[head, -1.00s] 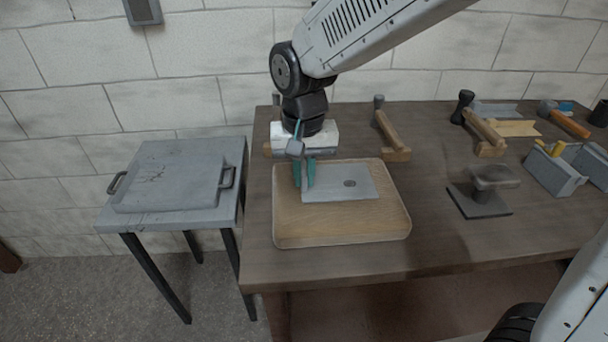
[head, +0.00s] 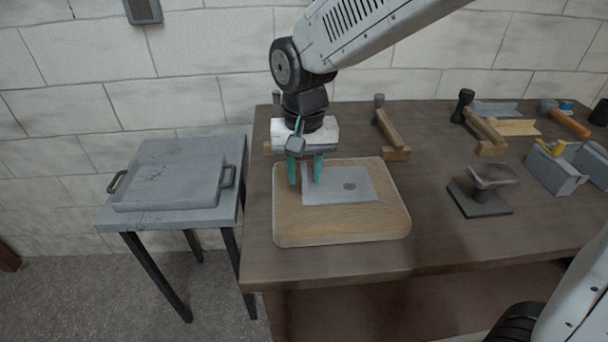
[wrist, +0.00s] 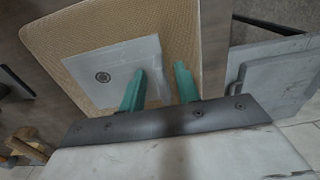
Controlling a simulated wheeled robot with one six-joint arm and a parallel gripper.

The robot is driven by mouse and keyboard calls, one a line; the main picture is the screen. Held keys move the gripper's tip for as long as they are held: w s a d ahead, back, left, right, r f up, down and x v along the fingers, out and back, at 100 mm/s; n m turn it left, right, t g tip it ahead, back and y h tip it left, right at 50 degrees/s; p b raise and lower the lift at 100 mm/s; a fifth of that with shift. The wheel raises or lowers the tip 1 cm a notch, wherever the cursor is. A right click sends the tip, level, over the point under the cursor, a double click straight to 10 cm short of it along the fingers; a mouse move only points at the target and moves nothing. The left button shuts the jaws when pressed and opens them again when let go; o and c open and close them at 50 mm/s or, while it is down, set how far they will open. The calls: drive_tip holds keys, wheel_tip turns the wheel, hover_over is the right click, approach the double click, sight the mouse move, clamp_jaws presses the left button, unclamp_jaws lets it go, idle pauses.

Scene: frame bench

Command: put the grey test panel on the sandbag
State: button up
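The grey test panel (head: 350,184) is a flat, thin plate with a small dark round mark. It lies flat on the tan, woven-looking sandbag (head: 325,225), towards its back; both also show in the wrist view, the panel (wrist: 115,75) and the sandbag (wrist: 60,45). My gripper (head: 306,176) has two green fingers, spread apart with nothing held between them. In the wrist view my gripper (wrist: 160,70) has one finger over the panel's edge area and the other beyond that edge, over the sandbag. Whether the fingertips touch anything cannot be told.
A grey slab with two handles (head: 170,182) lies on a small side table (head: 140,222) at left. Wooden-handled tools (head: 392,132) stand behind on the bench (head: 440,235). A dark-based stand (head: 482,205) and a grey tool box (head: 553,170) are at right. The bench front is clear.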

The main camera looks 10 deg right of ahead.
wheel_tip(320, 180, up, 11)
drive_tip(key=s+d+r, duration=0.1)
drive_tip(key=s+d, duration=0.6)
drive_tip(key=d, duration=0.5)
drive_tip(key=s+d+f+t, duration=0.1)
drive_tip(key=s+d+f, duration=0.3)
drive_tip(key=s+d, duration=0.4)
drive_tip(key=s, duration=0.4)
drive_tip(key=shift+s+d, duration=0.25)
drive_tip(key=shift+d, duration=0.15)
